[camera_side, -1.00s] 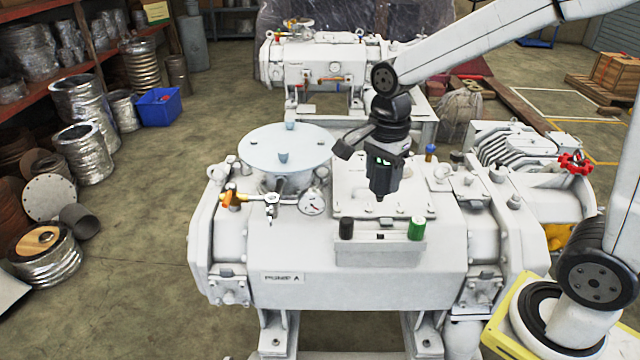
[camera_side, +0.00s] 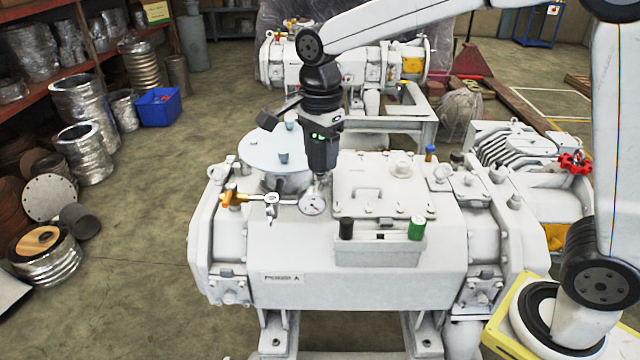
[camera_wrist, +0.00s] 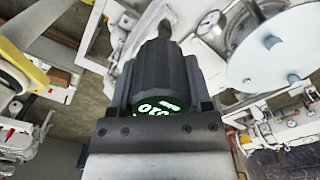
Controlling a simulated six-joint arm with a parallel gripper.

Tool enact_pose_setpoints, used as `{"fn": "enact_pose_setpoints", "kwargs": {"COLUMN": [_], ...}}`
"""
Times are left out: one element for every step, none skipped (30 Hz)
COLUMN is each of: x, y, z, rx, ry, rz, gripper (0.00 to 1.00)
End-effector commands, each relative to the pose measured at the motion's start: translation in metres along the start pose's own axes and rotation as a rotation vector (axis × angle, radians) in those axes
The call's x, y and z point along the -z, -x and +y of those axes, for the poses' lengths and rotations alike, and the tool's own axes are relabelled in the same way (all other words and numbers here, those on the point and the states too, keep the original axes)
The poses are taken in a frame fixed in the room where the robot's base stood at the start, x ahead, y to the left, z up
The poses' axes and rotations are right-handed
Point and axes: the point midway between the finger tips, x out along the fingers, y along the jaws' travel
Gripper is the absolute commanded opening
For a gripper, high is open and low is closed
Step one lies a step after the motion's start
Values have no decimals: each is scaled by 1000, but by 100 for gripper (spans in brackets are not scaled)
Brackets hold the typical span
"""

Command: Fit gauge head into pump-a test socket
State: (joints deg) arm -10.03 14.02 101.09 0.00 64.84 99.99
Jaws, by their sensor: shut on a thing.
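My gripper (camera_side: 320,140) points down over the top of pump A (camera_side: 300,250), near its upper left part. It is shut on the gauge head (camera_side: 321,158), a dark grey cylinder with a green lit display. The wrist view shows the gauge head (camera_wrist: 158,75) close up between the jaws, its narrow end pointing away. In the side view its lower tip is just above the round dial gauge (camera_side: 312,204), and their depth order is unclear. A valve line with an orange handle (camera_side: 233,198) runs left from the dial. I cannot clearly make out the test socket.
A pale blue round plate (camera_side: 262,150) sits left of my gripper on pump A. A control box with black and green knobs (camera_side: 380,247) is at the front. A flat cover with a handle (camera_side: 385,185) lies to the right. A second pump (camera_side: 345,72) stands behind.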

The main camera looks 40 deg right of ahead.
Motion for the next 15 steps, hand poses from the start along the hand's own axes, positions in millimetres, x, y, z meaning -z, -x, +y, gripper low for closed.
{"fn": "enact_pose_setpoints", "kwargs": {"x": [0,-1,-1,-1,-2,-2,-3,-3,-4,-5,-5,-6,-6,-7,-8], "y": [-2,-3,-4,-6,-8,-10,-11,-13,-15,-17,-19,-21,-22,-24,-26], "z": [-4,-6,-9,-12,-15,-20,-24,-27,-32,-36,-40,-44,-48,-52,-57], "rx": [0,-1,0,0,-1,-1,-1,-1,-1,-1,-1,-1,0,-1,0], "ry": [0,0,0,0,0,0,0,0,0,0,0,0,0,0,0], "rz": [0,0,0,0,0,0,0,0,0,0,0,0,0,0,0], "gripper": [0,0,0,0,0,0,0,0,0,0,0,0,0,0,0]}}
